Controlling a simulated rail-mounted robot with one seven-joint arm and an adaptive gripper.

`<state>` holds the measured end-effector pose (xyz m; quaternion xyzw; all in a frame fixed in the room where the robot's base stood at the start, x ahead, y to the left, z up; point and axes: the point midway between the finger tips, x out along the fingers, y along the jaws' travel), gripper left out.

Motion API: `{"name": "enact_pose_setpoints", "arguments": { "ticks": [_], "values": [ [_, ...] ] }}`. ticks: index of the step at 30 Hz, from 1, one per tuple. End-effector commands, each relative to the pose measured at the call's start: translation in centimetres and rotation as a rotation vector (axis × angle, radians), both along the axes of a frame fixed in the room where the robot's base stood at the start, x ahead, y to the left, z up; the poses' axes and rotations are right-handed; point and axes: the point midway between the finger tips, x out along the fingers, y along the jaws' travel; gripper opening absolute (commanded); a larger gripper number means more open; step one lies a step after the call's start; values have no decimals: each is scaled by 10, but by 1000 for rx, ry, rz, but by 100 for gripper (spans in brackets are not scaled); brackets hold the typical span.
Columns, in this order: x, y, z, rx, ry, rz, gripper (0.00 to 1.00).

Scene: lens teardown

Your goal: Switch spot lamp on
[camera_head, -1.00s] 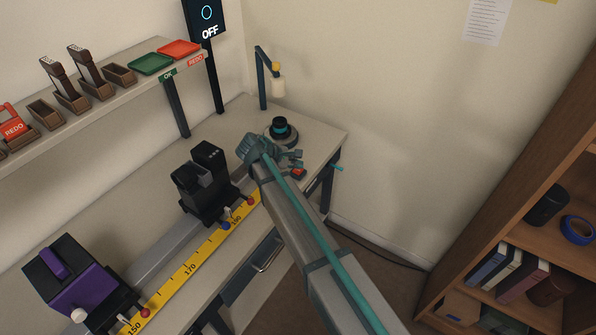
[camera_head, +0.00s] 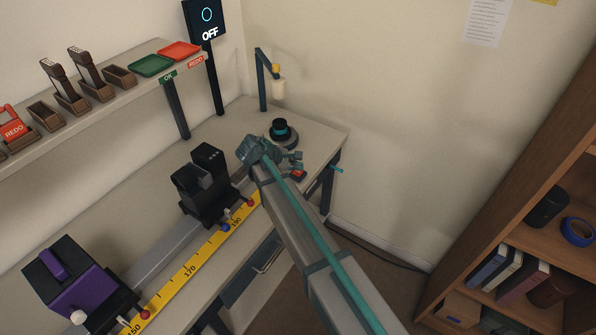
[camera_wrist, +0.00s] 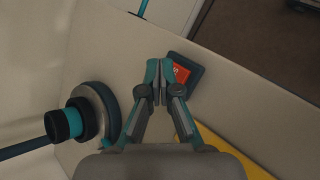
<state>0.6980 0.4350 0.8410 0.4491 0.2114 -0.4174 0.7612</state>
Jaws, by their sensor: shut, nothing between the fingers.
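A small dark switch box with a red rocker (camera_head: 298,174) lies on the bench near its front edge; in the wrist view its red face (camera_wrist: 181,74) is just right of the fingertips. My gripper (camera_wrist: 157,80) is shut and empty, pointing at the left edge of the box. I cannot tell whether it touches the box. In the head view my gripper (camera_head: 296,160) is small and partly covered by my arm. The dark screen (camera_head: 206,18) reads OFF.
A round black and teal knob-like piece on a disc (camera_head: 281,131) stands behind my gripper, left of it in the wrist view (camera_wrist: 92,112). A black carriage (camera_head: 207,182) and a yellow scale (camera_head: 190,268) lie to the left. A shelf with trays (camera_head: 151,65) is above.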

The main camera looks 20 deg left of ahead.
Motion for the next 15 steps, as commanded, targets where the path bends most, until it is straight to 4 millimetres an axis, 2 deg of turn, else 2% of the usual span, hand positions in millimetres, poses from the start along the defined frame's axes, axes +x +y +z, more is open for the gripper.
{"name": "enact_pose_setpoints", "arguments": {
  "ticks": [15],
  "values": [
    [0, 0, -5, 0, 0, 0, 0]
  ]
}}
